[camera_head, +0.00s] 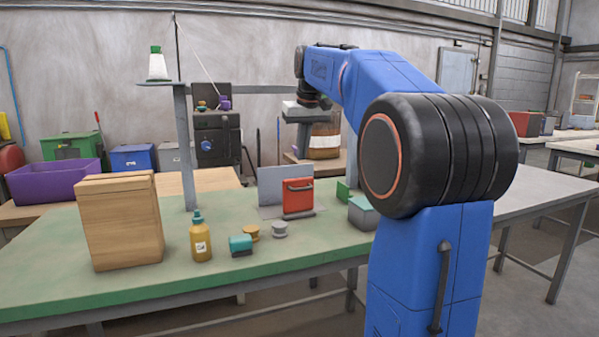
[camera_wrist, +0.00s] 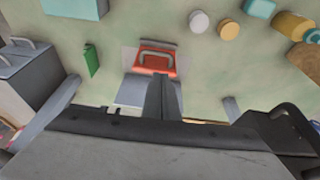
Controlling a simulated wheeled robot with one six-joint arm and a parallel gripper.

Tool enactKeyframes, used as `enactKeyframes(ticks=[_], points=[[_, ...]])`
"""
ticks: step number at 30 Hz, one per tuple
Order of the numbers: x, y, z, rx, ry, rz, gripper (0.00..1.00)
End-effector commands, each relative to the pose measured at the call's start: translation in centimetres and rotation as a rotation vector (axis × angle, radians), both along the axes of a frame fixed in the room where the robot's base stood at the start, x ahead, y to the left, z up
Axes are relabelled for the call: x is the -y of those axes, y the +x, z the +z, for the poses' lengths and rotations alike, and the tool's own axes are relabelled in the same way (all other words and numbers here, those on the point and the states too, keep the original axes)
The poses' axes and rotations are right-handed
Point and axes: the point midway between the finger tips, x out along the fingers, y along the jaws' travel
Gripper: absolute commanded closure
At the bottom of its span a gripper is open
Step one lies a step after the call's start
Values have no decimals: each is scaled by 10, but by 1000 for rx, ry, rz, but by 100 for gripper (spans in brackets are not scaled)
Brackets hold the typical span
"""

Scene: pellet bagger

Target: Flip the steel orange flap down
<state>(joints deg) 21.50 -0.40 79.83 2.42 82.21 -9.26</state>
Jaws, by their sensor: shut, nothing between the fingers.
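The orange flap (camera_head: 298,196) with a dark bar handle stands upright or nearly so on the green bench, in front of a grey steel plate (camera_head: 270,178). In the wrist view the flap (camera_wrist: 155,62) and its handle show from above, just beyond my fingertips. My gripper (camera_wrist: 163,80) is shut and empty. Its fingers cover part of the grey plate in that view. The fingers appear apart from the flap, but the height between them is hard to judge. In the head view my gripper's fingers are not clearly visible behind the arm's end.
A wooden block (camera_head: 120,225), a yellow bottle (camera_head: 200,238), a teal block (camera_head: 240,245) and small round knobs (camera_head: 280,229) stand left of the flap. A grey box (camera_head: 362,212) and a green piece (camera_wrist: 91,60) are on its other side. A post (camera_head: 186,150) rises behind.

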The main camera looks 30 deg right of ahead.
Motion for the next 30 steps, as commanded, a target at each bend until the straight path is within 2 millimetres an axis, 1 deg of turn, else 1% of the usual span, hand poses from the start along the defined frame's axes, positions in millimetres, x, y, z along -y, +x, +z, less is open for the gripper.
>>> enactKeyframes(ticks=[5, 12, 18, 24, 30], points=[[1, 5, -17, -2, 0, 0, 100], [4, 17, -55, -4, 2, 0, 100], [6, 26, -80, -2, 0, 0, 100], [7, 29, -92, -1, 0, 0, 100], [7, 30, -93, 0, 0, 0, 100]])
